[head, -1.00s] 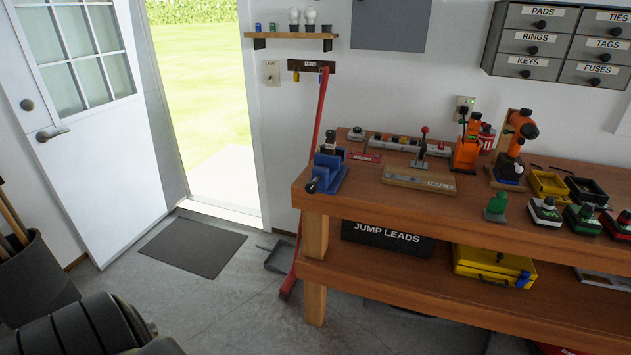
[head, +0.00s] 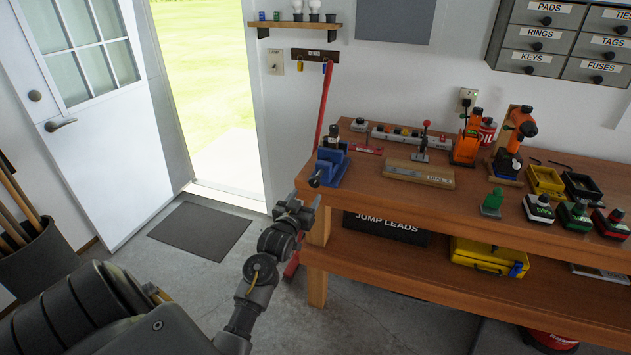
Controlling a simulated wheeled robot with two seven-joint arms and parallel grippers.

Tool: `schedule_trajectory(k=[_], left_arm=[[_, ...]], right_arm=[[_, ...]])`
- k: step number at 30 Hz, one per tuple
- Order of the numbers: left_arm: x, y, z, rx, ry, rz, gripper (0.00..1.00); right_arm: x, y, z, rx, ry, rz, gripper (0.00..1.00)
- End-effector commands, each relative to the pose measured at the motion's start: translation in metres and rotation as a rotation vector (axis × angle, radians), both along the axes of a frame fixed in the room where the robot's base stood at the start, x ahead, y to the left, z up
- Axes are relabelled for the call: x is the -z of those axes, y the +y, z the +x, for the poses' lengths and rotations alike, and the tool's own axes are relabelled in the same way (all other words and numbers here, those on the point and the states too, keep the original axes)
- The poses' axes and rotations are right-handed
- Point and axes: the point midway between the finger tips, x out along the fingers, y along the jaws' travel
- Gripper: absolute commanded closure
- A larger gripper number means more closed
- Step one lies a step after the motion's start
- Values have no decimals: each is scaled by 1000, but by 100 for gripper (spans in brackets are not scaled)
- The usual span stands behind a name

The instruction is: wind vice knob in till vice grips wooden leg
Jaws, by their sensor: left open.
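The blue vice (head: 330,167) sits at the left end of the wooden workbench top. Its knob (head: 315,181) is at the vice's front left, facing the bench's left edge. A dark piece that may be the wooden leg (head: 333,136) stands upright at the back of the vice; I cannot tell if the jaws touch it. My left gripper (head: 303,204) is open and empty, beside the bench's left edge, below and a little left of the knob and apart from it. My right gripper is not in view.
A red-handled broom (head: 323,105) leans behind the bench's left end. The floor by the dark mat (head: 200,229) is clear.

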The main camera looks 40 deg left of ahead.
Motion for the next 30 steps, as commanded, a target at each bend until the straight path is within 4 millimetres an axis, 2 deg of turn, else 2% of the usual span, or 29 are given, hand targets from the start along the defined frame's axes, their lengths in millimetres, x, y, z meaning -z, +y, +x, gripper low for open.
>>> schedule_trajectory(k=[9,15,21,28,30], left_arm=[[-3,20,57,0,0,-1,41],[-1,28,80,0,2,-1,41],[-1,31,89,1,0,1,41],[0,31,89,1,0,1,41],[0,31,89,1,0,1,48]], right_arm=[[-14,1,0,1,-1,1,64],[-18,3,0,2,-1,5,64],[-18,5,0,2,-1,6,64],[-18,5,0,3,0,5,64],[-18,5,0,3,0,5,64]])
